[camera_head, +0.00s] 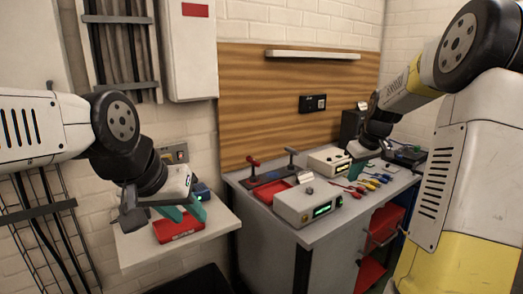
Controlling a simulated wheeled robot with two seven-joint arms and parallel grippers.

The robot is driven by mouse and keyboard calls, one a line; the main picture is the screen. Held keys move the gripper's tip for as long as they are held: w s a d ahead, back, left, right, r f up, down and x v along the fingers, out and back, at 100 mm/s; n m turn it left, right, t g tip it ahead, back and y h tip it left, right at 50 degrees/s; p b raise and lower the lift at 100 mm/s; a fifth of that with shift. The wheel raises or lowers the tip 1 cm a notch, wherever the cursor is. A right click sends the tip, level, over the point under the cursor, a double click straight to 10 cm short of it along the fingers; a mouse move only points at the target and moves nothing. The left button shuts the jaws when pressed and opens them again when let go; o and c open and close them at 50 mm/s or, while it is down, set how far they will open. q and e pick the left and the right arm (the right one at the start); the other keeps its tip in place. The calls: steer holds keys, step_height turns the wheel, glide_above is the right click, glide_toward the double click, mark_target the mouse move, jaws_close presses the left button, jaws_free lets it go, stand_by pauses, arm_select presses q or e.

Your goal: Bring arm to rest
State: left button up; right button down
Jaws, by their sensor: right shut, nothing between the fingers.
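My left arm comes in from the left, and its gripper (186,212) with teal fingers hangs over the small white shelf, above and in front of a red tray (180,231). Its fingers look spread apart, with nothing visible between them. My right arm comes in from the upper right and bends down to its gripper (356,174), which is over the back part of the grey workbench (312,238). Its teal fingertips are together and hold nothing. They are partly hidden by the gripper body.
On the workbench are a grey box with a green display (308,204), a red tray (272,192), two levers (270,175), a second box (328,160) and several coloured-handled tools (372,180). A blue item (201,190) is on the shelf.

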steer(key=s+a+r+m, duration=0.1)
steer(key=s+a+r, duration=0.35)
steer(key=s, duration=0.35)
steer(key=s+a+r+m, duration=0.1)
steer(key=s+a+r, duration=0.2)
steer(key=s+a, duration=0.35)
steer(key=s+a+f+m+t+y, duration=0.1)
steer(key=s+a, duration=0.2)
steer(key=s, duration=1.1)
steer(key=shift+a+f+m+t, duration=0.3)
steer(key=shift+a+m+t, duration=0.1)
